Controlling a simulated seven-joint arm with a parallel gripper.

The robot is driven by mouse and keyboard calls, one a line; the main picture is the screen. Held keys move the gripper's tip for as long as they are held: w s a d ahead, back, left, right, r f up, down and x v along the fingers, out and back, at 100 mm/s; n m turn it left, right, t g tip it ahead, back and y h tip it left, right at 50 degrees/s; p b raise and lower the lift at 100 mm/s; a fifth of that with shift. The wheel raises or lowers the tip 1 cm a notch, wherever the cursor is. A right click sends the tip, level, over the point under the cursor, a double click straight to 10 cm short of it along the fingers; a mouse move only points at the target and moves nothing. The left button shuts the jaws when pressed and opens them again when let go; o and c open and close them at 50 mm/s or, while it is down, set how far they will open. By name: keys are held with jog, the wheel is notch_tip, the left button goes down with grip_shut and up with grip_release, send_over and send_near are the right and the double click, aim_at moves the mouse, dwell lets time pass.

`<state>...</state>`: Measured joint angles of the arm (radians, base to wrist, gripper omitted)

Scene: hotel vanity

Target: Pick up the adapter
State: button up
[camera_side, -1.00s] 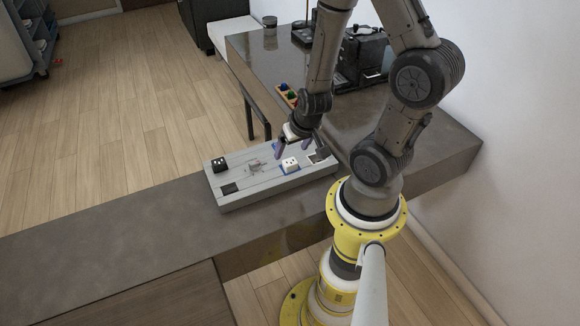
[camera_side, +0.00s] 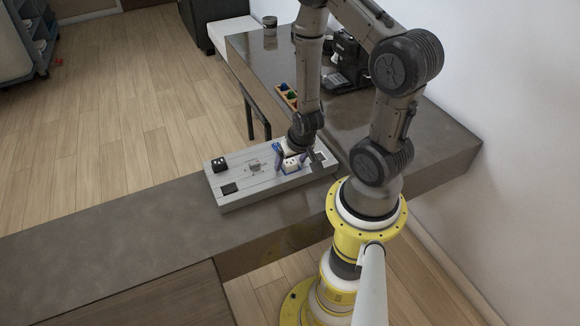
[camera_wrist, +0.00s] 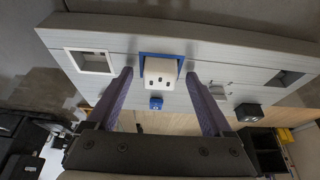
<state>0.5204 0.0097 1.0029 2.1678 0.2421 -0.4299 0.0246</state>
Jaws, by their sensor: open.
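The adapter, a white block with dark slots (camera_side: 291,164), stands on the grey board (camera_side: 235,203). In the wrist view the adapter (camera_wrist: 160,73) sits at a blue square frame (camera_wrist: 179,59) on the board. My gripper (camera_side: 291,163) is open, low over the board at the adapter. In the wrist view the purple fingers of my gripper (camera_wrist: 160,82) stand one on each side of the adapter, with visible gaps. The side view does not clearly show whether a finger touches it.
A black block (camera_side: 219,164) and a dark square recess (camera_side: 229,188) are at the board's left. A grey piece (camera_side: 255,167) lies near its middle. A small blue block (camera_wrist: 156,103) is close to the adapter. An orange tray (camera_side: 286,95) and a black machine (camera_side: 347,62) stand farther back.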

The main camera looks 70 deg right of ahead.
aim_at(291, 163)
grip_shut()
dwell(0.3)
jog(key=shift+r, duration=0.15)
notch_tip(291, 163, up, 10)
dwell(0.7)
